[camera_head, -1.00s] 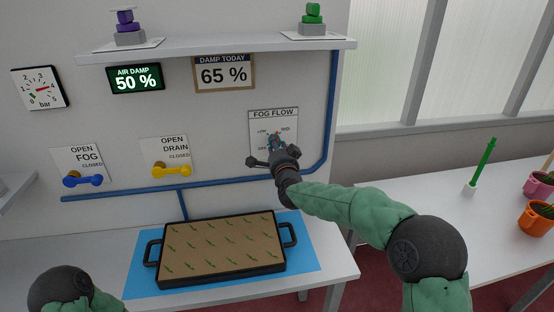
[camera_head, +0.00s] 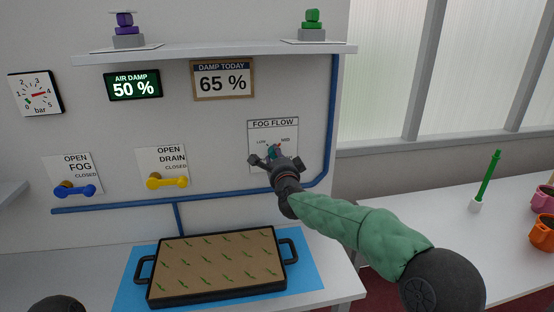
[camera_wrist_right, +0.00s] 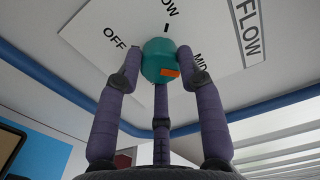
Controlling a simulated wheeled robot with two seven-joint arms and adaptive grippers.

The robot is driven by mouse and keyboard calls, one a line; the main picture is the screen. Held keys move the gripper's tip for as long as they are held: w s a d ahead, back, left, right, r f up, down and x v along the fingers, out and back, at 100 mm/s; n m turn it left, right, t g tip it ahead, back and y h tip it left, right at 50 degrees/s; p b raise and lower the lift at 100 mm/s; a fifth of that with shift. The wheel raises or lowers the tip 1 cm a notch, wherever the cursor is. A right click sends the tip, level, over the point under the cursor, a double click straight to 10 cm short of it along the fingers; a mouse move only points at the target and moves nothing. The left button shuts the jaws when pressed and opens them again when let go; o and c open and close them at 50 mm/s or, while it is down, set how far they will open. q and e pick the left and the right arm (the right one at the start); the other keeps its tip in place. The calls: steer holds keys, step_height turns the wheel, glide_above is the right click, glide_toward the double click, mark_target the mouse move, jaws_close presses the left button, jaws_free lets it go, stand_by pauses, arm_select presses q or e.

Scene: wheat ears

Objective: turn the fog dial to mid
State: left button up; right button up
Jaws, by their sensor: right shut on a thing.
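The fog dial (camera_wrist_right: 158,58) is a teal knob with an orange mark on the white FOG FLOW plate (camera_head: 286,126). The wrist view shows OFF at the knob's left, LOW above it and MID at its right. The orange mark faces the camera; I cannot tell exactly which word the dial points to. My right gripper (camera_head: 275,157) is shut on the dial, its purple fingers around the knob in the wrist view. In the head view the hand hides most of the dial and the lower plate. My left gripper is out of view.
A blue pipe (camera_head: 332,110) runs right of the plate and below it. A shelf (camera_head: 220,53) juts out above. A blue fog lever (camera_head: 75,190) and a yellow drain lever (camera_head: 167,183) are at left. A black-rimmed tray (camera_head: 220,297) lies on the bench below.

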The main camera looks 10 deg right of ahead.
steer(key=shift+a+f, duration=0.35)
steer(key=shift+f, duration=0.1)
steer(key=o, duration=1.1)
steer(key=shift+o, duration=0.2)
steer(key=shift+a+r, duration=0.15)
steer(key=shift+d+r, duration=0.2)
steer(key=shift+d, duration=0.05)
steer(key=s, duration=1.2)
steer(key=shift+a, duration=0.25)
